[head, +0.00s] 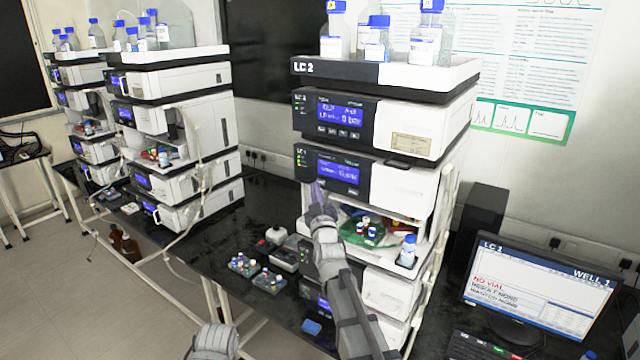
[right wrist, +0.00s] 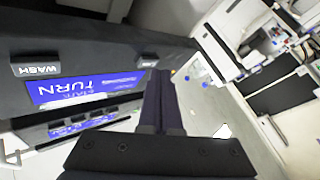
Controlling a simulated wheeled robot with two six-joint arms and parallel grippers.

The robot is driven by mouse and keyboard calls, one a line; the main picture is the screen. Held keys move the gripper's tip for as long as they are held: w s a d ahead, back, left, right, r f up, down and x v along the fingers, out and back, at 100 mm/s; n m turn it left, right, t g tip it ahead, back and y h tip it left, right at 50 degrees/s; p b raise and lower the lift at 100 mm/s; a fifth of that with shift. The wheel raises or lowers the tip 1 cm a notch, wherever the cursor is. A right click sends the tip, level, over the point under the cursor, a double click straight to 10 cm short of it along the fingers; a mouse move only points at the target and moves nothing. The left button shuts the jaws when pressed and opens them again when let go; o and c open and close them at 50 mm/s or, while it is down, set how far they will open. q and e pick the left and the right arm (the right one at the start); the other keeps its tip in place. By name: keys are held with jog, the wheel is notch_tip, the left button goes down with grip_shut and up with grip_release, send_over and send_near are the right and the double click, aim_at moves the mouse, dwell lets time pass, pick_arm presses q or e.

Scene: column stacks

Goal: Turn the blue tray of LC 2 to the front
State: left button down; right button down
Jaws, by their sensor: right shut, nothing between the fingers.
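The LC 2 stack (head: 390,140) stands right of centre in the head view, its label on the top tray. Its open bay shows a green tray part (head: 372,241) with blue- and red-capped vials; I cannot make out a blue tray part. My right gripper (head: 317,190) is shut and empty at the bay's front left, just below the second module's display (head: 338,170). In the right wrist view the shut fingers (right wrist: 163,100) are beside a dark panel with a WASH key (right wrist: 37,69) and a blue screen (right wrist: 85,88) reading TURN. Contact with the panel cannot be told.
Vial racks (head: 256,275) and a small box with a red button (head: 276,234) are on the black bench left of my right arm. A monitor (head: 540,290) reads NO VIAL. Other stacks (head: 165,130) stand left.

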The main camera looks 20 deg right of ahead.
jog(key=shift+s+a, duration=0.2)
jog(key=shift+a, duration=0.05)
jog(key=shift+s+a, duration=0.8)
jog(key=shift+a, duration=0.2)
jog(key=shift+s+a, duration=0.75)
jog(key=shift+a, duration=0.25)
dwell(4.0)
jog(key=s+a+f+n+g+y+b, duration=0.1)
jog(key=s+a+f+g+y+b, duration=0.25)
jog(key=a+f, duration=0.65)
jog(key=s+a+f+n+g+y+b, duration=0.1)
jog(key=s+a+f+g+y, duration=0.35)
jog(key=f, duration=0.85)
jog(key=s+f+g+h+b, duration=0.1)
jog(key=s+f+g, duration=0.3)
jog(key=s, duration=0.4)
jog(key=s+f+m+g+h+b, duration=0.1)
jog(key=s+f+g+h+b, duration=0.1)
jog(key=s+f+g, duration=0.3)
jog(key=s+a+f+m+g+h+b, duration=0.1)
jog(key=s+f+g+h, duration=0.2)
jog(key=s, duration=1)
notch_tip(320, 180, down, 2)
jog(key=shift+f+g, duration=0.15)
jog(key=shift+g, duration=0.65)
jog(key=shift+s+a, duration=0.1)
